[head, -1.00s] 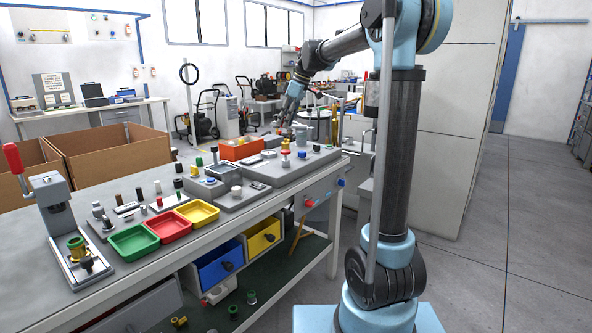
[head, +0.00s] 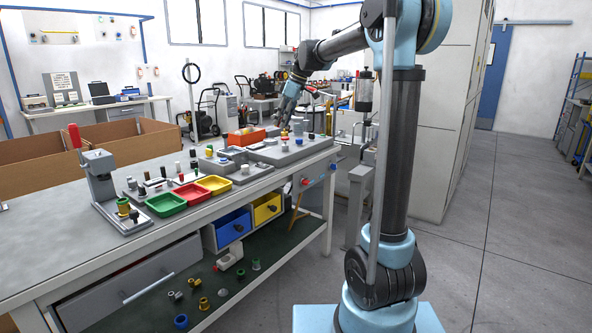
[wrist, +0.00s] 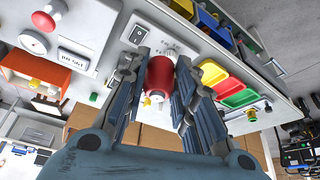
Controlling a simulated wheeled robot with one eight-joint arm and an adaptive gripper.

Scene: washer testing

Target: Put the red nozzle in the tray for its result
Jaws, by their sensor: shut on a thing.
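The red nozzle (wrist: 159,76) is a short red cylinder between the two fingers of my gripper (wrist: 160,60) in the wrist view; the fingers are shut on it. In the head view my gripper (head: 284,121) is over the far end of the workbench, and the nozzle is too small to make out. Three small trays stand in a row nearer on the bench: green (head: 166,205), red (head: 191,192) and yellow (head: 215,184). The wrist view shows the yellow (wrist: 212,73), red (wrist: 228,85) and green (wrist: 240,99) trays to the right of the nozzle.
A red-handled press (head: 99,180) stands at the bench's near left. An orange bin (head: 246,137) and grey test fixtures (head: 285,150) are near my gripper. Cardboard boxes (head: 120,145) stand behind. Floor at right is clear.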

